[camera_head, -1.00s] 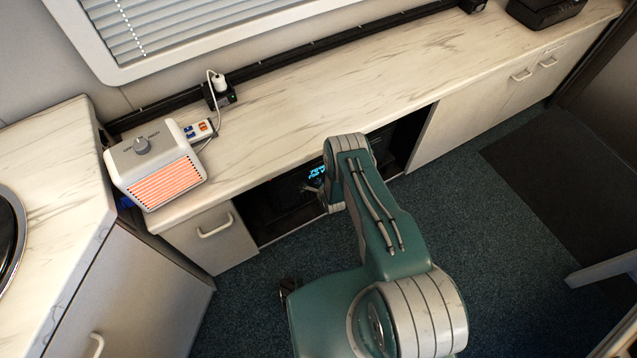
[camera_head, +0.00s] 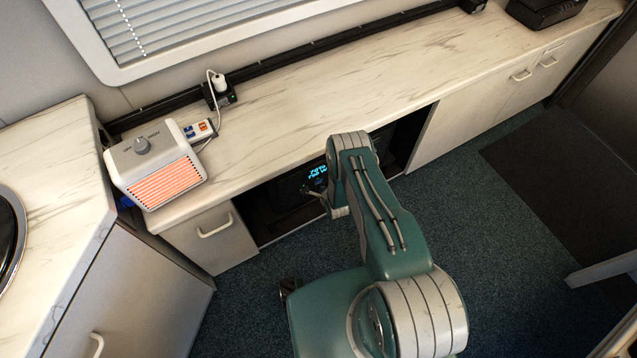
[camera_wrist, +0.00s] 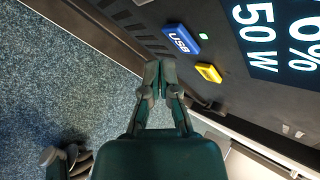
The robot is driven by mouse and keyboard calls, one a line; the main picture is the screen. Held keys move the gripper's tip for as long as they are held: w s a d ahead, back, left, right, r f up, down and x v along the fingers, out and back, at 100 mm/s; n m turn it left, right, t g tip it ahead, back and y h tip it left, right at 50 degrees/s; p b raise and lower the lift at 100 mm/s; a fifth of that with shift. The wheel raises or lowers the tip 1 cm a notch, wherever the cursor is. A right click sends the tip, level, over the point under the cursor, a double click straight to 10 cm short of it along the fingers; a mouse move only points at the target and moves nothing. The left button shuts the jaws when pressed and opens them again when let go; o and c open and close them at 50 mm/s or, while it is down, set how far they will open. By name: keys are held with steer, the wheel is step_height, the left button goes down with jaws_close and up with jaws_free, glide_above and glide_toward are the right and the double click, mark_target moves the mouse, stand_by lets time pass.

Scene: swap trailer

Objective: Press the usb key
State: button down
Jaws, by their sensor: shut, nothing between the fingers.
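The blue USB key (camera_wrist: 181,39) is a raised rectangular button with white "USB" lettering on a dark panel, in the upper middle of the wrist view. My gripper (camera_wrist: 159,66) is shut and empty, its fingertips just below and left of the USB key in the picture. A small gap shows between fingertips and key; I cannot tell the depth between them. In the head view my gripper (camera_head: 314,193) is small and partly hidden in front of the dark unit (camera_head: 290,213) under the counter, and the key cannot be made out there.
A yellow key (camera_wrist: 209,72) sits close beside the blue one. A lit display (camera_wrist: 284,36) reads "50 W" and "6%". The counter (camera_head: 300,110) overhangs the unit. A heater (camera_head: 156,165) stands on its left end.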

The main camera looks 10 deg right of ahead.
steer(key=shift+s+d, duration=0.25)
steer(key=shift+s, duration=0.45)
steer(key=shift+s+d, duration=0.2)
steer(key=shift+s, duration=0.5)
steer(key=shift+s+d, duration=0.25)
steer(key=shift+s, duration=0.45)
